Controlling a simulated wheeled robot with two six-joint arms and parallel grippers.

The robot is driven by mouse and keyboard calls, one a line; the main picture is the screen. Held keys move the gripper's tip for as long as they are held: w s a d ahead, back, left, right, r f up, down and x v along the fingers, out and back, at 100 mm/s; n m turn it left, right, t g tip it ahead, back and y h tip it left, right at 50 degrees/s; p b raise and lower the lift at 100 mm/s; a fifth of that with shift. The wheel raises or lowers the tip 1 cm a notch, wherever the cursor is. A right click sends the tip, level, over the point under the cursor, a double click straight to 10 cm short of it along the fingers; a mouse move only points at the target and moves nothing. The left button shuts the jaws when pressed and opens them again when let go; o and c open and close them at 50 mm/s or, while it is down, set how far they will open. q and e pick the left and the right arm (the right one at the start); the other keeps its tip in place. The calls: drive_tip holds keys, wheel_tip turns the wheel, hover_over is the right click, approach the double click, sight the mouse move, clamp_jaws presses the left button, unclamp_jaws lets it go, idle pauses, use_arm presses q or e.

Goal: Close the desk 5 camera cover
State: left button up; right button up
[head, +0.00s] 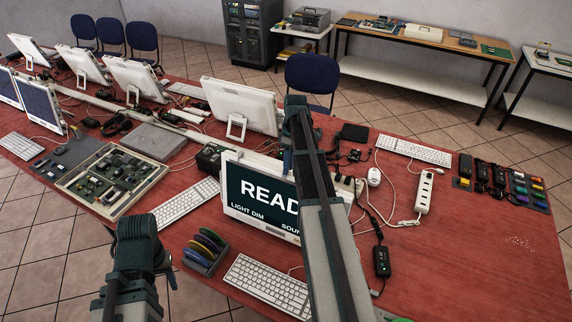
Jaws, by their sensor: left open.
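A monitor (255,193) with a dark green screen stands in the middle of the red table. Its visible text starts with "READ" and includes "LIGHT DIM". My right arm crosses in front of its right side. I cannot make out a camera cover or a desk number on it. My left gripper (163,266) is at the lower left, off the table's front edge and apart from the monitor; its jaws are open but barely show.
A white keyboard (268,286) and a rack of coloured discs (206,247) lie in front of the monitor. A tray of circuit boards (111,180) is at the left. A power strip (425,191), loose cables and a black adapter (382,261) lie right. The table's right front is fairly clear.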

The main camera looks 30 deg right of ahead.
drive_tip(key=o, duration=0.3)
drive_tip(key=shift+r, duration=0.15)
drive_tip(key=shift+w+d+r+p, duration=0.1)
drive_tip(key=shift+r+p, duration=0.4)
drive_tip(key=shift+p, duration=0.1)
drive_tip(key=p+v, duration=1.2)
drive_tip(key=shift+r, duration=0.25)
drive_tip(key=shift+d, duration=0.1)
